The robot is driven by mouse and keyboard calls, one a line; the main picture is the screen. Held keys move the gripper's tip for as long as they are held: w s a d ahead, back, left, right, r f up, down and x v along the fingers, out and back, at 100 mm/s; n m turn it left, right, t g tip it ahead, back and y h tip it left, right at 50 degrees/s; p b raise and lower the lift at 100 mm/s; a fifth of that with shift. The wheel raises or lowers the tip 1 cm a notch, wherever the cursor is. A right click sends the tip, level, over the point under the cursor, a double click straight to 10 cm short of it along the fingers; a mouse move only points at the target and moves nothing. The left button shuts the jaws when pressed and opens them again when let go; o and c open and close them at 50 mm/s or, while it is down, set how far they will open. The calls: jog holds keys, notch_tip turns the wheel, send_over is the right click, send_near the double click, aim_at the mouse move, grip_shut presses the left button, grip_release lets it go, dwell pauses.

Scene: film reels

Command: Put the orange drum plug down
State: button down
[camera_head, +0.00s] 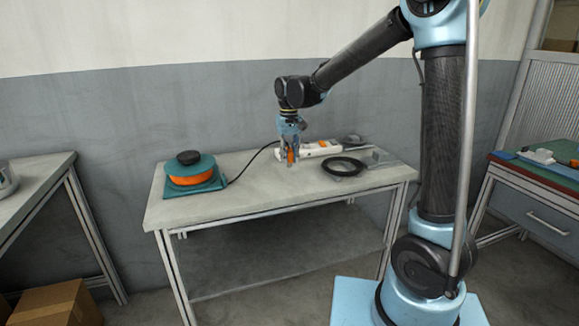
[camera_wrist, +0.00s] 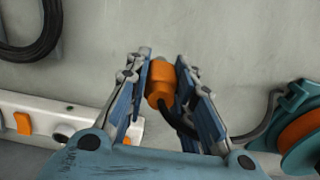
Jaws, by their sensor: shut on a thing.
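My gripper (camera_head: 290,158) points down over the middle of the table and is shut on the orange drum plug (camera_head: 291,156). In the wrist view the orange drum plug (camera_wrist: 160,84) sits between the two blue fingers of my gripper (camera_wrist: 172,75), with a black cable running from its lower end. The teal and orange cable drum (camera_head: 190,180) stands at the left of the table, and its edge shows at the right of the wrist view (camera_wrist: 303,130). I cannot tell whether the plug touches the tabletop.
A white power strip (camera_head: 318,148) with an orange switch lies just behind my gripper. A black cable coil (camera_head: 343,167) lies to its right on a grey plate. The grey table (camera_head: 240,195) is bare at the front, between drum and coil.

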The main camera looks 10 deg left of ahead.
aim_at(289, 164)
jog(key=shift+f, duration=1.85)
jog(key=c, duration=1.4)
grip_release()
jog(key=shift+s, duration=0.1)
jog(key=shift+o, duration=0.2)
